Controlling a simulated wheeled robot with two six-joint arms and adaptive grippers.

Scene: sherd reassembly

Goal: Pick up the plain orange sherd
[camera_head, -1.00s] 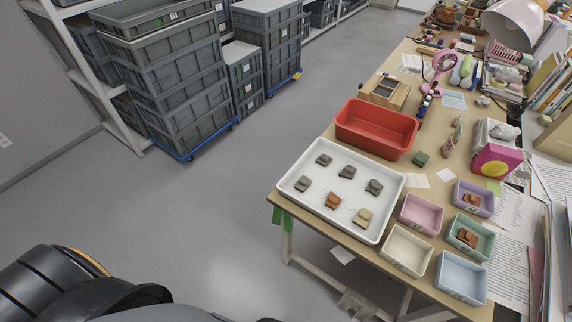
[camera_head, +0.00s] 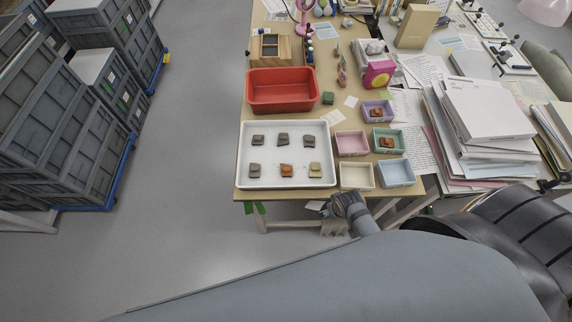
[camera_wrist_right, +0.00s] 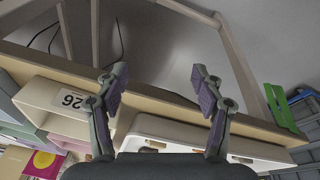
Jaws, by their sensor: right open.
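The plain orange sherd (camera_head: 286,170) lies in the front row of the white tray (camera_head: 262,182), between a grey sherd (camera_head: 255,170) and a tan sherd (camera_head: 315,170). Several grey sherds lie in the back row. My right gripper (camera_head: 350,206) is at the table's front edge, right of the tray and in front of the cream bin. In the right wrist view its two fingers (camera_wrist_right: 158,78) are spread apart with nothing between them. There the tray (camera_wrist_right: 180,130) is partly hidden behind the gripper, and I cannot make out the orange sherd clearly. My left gripper is not in view.
Pink (camera_head: 352,143), cream (camera_head: 357,176) and blue (camera_head: 396,173) bins stand right of the tray. A red tub (camera_head: 282,91) stands behind the tray. Paper stacks (camera_head: 490,110) lie further right.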

